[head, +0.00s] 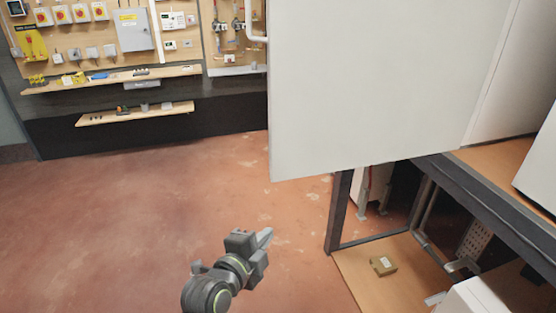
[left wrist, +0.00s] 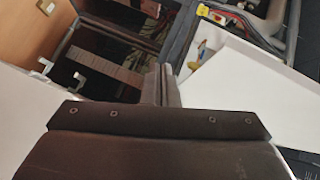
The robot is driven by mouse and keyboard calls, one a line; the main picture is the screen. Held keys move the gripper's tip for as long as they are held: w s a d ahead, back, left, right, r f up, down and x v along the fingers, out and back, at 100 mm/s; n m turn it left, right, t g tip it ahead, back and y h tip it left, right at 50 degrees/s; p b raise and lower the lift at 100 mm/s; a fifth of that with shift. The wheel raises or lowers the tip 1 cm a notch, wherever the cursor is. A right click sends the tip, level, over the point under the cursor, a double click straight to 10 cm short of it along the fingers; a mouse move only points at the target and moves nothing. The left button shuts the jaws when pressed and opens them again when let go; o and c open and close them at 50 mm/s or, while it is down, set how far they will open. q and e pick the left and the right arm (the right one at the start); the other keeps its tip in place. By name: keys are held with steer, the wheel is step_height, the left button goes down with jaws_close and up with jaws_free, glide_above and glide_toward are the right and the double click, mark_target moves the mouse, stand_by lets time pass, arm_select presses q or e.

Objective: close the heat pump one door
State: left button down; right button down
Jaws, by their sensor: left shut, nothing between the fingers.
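The heat pump door (head: 370,80) is a large, plain white panel in the upper middle of the head view. It stands open, swung out to the left of the dark bench frame. My left gripper (head: 266,238) is below and to the left of the door's lower edge in the picture, over the red floor. Its fingers (left wrist: 162,84) are shut with nothing between them, and no contact with the door shows in the head view. White panels fill both sides of the left wrist view; I cannot tell which one is the door. My right gripper is in neither view.
A dark-framed bench (head: 480,195) with a wooden top stands at the right. A small cardboard box (head: 382,265) lies on its lower board. Wooden wall shelves (head: 110,80) hold small parts at the back left. The red floor (head: 130,220) at the left is clear.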

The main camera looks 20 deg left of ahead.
arm_select(q)
steer(key=s+r+m+t+p, duration=0.1)
steer(key=s+r+m+t, duration=0.2)
steer(key=r, duration=0.9)
steer(key=b, duration=1.1)
glide_toward(287, 160)
steer(key=s+d, duration=0.2)
steer(key=s, duration=0.1)
steer(key=shift+g+h, duration=0.3)
steer(key=shift+g, duration=0.1)
steer(key=w+p, duration=0.1)
steer(key=w, duration=0.1)
steer(key=w+p, duration=0.1)
steer(key=w, duration=0.2)
steer(key=w+a+p, duration=0.1)
steer(key=w, duration=0.2)
steer(key=shift+r, duration=0.35)
steer(key=shift+w+a+f, duration=0.1)
steer(key=shift+w+a, duration=0.05)
steer(key=shift+w, duration=0.25)
